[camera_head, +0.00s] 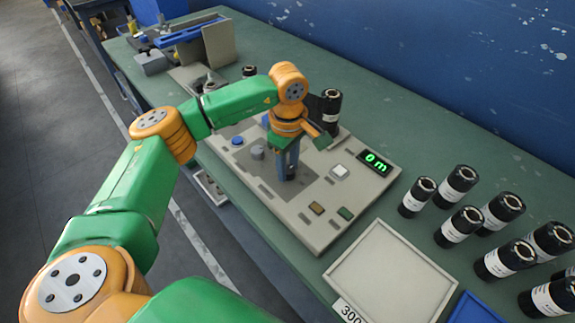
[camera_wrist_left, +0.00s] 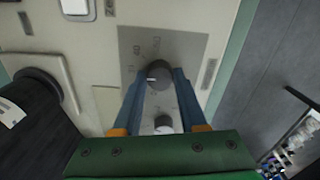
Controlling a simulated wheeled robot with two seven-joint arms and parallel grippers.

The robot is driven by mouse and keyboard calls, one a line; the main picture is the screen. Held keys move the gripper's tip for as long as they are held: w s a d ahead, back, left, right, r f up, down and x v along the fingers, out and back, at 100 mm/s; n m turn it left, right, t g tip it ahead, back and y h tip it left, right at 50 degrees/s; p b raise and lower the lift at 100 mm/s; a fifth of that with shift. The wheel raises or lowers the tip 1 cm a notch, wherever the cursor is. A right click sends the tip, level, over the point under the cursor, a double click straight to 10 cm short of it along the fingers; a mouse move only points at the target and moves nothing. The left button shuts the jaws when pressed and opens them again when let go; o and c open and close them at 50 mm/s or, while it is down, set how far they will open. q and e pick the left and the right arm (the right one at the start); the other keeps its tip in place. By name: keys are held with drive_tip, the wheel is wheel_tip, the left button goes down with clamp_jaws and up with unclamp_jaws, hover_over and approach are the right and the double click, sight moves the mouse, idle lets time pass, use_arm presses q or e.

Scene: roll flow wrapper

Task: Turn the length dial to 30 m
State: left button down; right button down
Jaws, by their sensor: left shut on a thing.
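The length dial (camera_wrist_left: 158,70) is a dark grey round knob on a grey scale plate with printed numbers, seen in the left wrist view. My left gripper (camera_head: 287,174) points down at the control panel (camera_head: 311,226), and its blue fingers are shut on the dial's sides. In the head view the fingers hide the dial. The exact pointer setting is too small to read. The panel's display (camera_head: 375,163) shows a green "0 m". My right gripper is not in view.
A lighter grey knob (camera_head: 258,152) and a blue button (camera_head: 237,140) sit left of the gripper. A white button (camera_head: 339,171) is to the right. Several black rolls (camera_head: 459,184) stand at the right. An empty tray (camera_head: 392,277) marked 300 lies at the front.

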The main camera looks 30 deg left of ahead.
sight(289, 170)
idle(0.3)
use_arm(q)
drive_tip(key=shift+c, duration=2.3)
unclamp_jaws()
drive_tip(key=shift+d, duration=0.1)
wheel_tip(289, 170, up, 7)
drive_tip(key=shift+r+b, duration=0.1)
drive_tip(key=shift+b, duration=0.3)
